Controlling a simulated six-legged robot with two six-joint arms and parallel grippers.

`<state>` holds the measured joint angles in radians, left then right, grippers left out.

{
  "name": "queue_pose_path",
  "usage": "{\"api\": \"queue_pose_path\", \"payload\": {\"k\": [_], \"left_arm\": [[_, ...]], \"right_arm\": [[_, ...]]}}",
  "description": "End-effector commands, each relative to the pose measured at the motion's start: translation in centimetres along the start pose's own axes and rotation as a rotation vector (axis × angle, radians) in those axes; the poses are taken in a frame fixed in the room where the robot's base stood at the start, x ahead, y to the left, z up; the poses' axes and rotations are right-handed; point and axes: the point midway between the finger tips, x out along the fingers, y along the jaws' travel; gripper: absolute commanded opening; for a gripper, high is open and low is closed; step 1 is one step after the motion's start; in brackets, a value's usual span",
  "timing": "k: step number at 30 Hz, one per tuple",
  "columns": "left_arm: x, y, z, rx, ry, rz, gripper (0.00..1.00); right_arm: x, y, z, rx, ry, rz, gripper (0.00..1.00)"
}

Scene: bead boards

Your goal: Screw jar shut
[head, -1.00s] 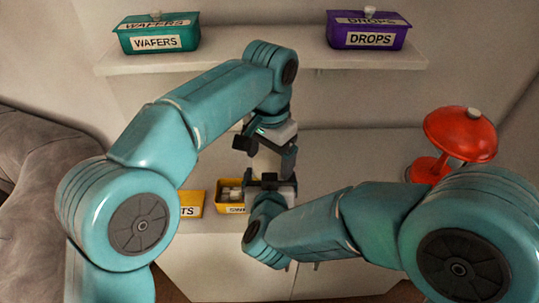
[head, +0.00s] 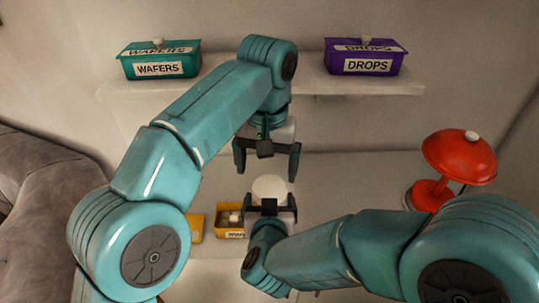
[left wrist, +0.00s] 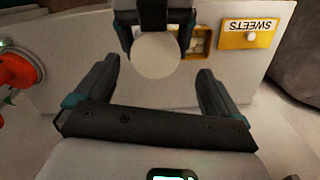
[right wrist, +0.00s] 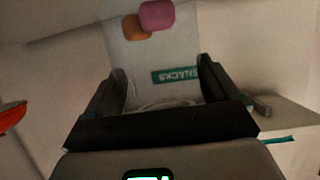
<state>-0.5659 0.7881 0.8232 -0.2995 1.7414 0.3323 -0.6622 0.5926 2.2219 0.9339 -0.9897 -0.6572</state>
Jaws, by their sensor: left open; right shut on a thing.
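A pale jar stands upright in my right gripper (head: 270,207), which is shut on it. Its round white top (head: 269,187) faces up, and in the left wrist view this top (left wrist: 158,55) is a plain pale disc. How tightly the lid sits cannot be told. My left gripper (head: 266,170) is open and empty just above the jar, its two fingers apart and pointing down.
A yellow SWEETS box (left wrist: 253,32) and an open yellow box (head: 230,220) are near the jar on the lower surface. A red lamp (head: 459,157) stands right. A teal WAFERS box (head: 160,60) and purple DROPS box (head: 366,57) sit on the upper shelf (head: 300,85).

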Motion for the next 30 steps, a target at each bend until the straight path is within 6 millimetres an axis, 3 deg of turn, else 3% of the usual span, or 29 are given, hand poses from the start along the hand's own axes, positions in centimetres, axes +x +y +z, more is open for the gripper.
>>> {"api": "queue_pose_path", "payload": {"k": [6, 10, 24, 30], "left_arm": [[-1.7, -0.2, 0.0, -0.468, 0.003, 0.003, 0.96], [-2.5, -0.1, -0.1, -0.639, 0.01, 0.01, 0.96], [-2.5, 0.4, -0.5, -0.646, 0.018, 0.015, 0.96], [-1.1, 0.4, -0.5, -0.643, 0.016, 0.014, 0.96]], "right_arm": [[0.0, 0.0, -0.1, 0.001, 0.002, 0.0, 0.03], [0.0, 0.0, -0.1, 0.001, 0.002, 0.0, 0.03], [0.0, 0.0, -0.1, 0.001, 0.002, 0.0, 0.03], [0.0, 0.0, -0.1, 0.001, 0.002, 0.0, 0.03]]}}
